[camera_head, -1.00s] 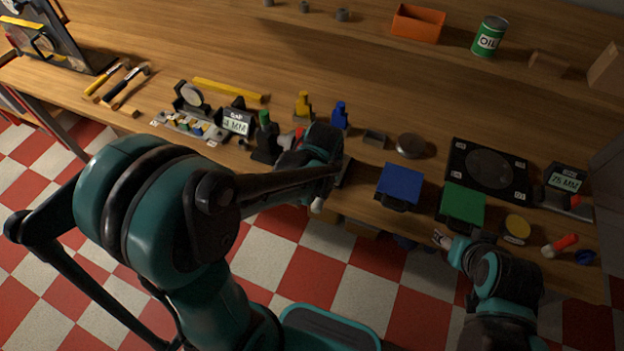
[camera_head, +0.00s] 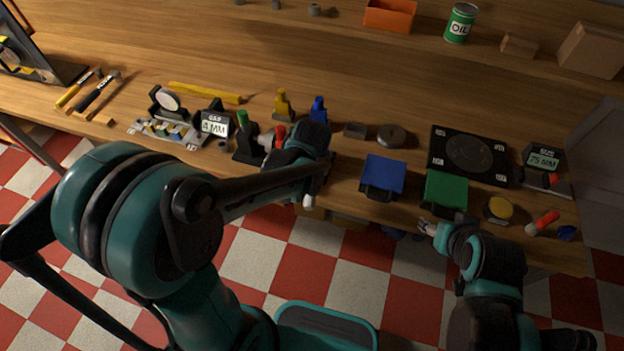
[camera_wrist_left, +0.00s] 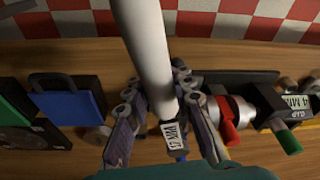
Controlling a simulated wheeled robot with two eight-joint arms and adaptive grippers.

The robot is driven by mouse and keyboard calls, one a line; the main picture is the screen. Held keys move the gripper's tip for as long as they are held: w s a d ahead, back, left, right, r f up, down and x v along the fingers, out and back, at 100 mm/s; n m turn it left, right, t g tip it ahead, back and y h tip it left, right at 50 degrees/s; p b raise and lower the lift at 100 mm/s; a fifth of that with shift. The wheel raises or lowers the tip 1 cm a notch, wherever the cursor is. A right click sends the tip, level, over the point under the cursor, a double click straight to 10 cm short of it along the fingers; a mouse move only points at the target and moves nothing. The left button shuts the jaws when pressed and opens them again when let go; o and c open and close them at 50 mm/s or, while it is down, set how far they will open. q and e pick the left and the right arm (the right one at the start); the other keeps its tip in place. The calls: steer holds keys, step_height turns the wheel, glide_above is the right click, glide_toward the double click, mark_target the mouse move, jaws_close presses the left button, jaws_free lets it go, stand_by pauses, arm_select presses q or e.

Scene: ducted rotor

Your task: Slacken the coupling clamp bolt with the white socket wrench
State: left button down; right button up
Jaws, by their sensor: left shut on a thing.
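My left gripper (camera_wrist_left: 160,125) is shut on a white cylindrical shaft, which looks like the white socket wrench (camera_wrist_left: 148,45). In the left wrist view the shaft runs from the top edge down between the fingers. In the head view my left gripper (camera_head: 308,160) is over the bench's front edge, mostly hidden by its own arm, with a small white end (camera_head: 309,201) showing below. Just beside it is a silver coupling with a red part (camera_wrist_left: 228,113); the red part also shows in the head view (camera_head: 280,134). The clamp bolt cannot be made out. My right gripper (camera_head: 427,227) is near the front edge; its opening is unclear.
A green-topped black stand (camera_head: 244,140) and a "4 MM" gap display (camera_head: 214,123) stand left of the coupling. Yellow (camera_head: 283,104) and blue (camera_head: 318,108) bottles stand behind. Blue (camera_head: 382,174) and green (camera_head: 446,190) boxes are to the right. The bench's middle back is clear.

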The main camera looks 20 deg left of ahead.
arm_select(q)
steer(key=shift+w+p+v, duration=0.15)
steer(key=shift+p+v, duration=0.55)
steer(key=shift+v, duration=0.15)
steer(key=shift+w+p+v, duration=0.15)
steer(key=shift+p+v, duration=0.5)
steer(key=shift+v, duration=0.15)
steer(key=shift+w+p+v, duration=0.2)
steer(key=shift+p+v, duration=0.5)
steer(key=shift+v, duration=0.15)
steer(key=shift+a, duration=0.15)
